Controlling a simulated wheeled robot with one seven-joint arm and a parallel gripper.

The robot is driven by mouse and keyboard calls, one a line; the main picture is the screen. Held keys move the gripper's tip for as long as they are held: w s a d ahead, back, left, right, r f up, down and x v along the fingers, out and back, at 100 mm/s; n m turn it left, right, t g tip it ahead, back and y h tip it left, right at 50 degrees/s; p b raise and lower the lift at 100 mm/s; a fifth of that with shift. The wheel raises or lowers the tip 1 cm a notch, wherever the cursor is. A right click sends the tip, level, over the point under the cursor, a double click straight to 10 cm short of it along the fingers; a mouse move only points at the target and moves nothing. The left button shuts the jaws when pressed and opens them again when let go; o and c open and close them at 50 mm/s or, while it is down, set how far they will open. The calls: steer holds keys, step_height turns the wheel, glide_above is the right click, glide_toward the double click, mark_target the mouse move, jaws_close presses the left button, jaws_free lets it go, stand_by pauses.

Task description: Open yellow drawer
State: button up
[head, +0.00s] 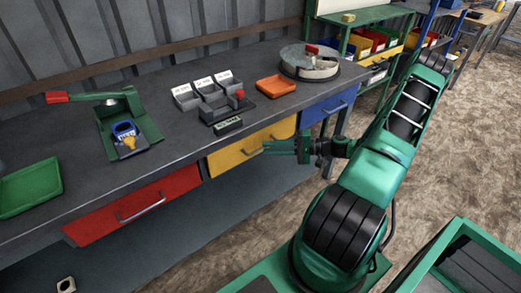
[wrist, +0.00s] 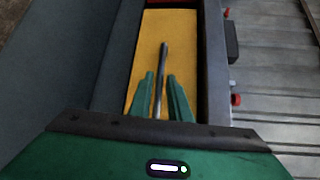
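The yellow drawer (head: 232,155) is under the workbench top, between a red and a blue drawer, and looks shut. In the wrist view its yellow front (wrist: 150,42) fills the middle. Its bar handle (wrist: 163,60) runs from the front towards my fingers. My gripper (head: 268,147) is at the drawer front in the head view and hides part of the handle there. In the wrist view my gripper (wrist: 161,88) is open, with one green finger on each side of the handle bar. Gaps show between the bar and both fingers.
The red drawer (head: 140,203) is to the left and the blue drawer (head: 325,104) to the right. The dark workbench top (head: 100,160) lies above, holding small grey bins (head: 207,90), an orange tray (head: 276,86) and a green tray (head: 30,188). A dark lower shelf is below.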

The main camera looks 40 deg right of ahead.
steer(key=shift+x, duration=1.55)
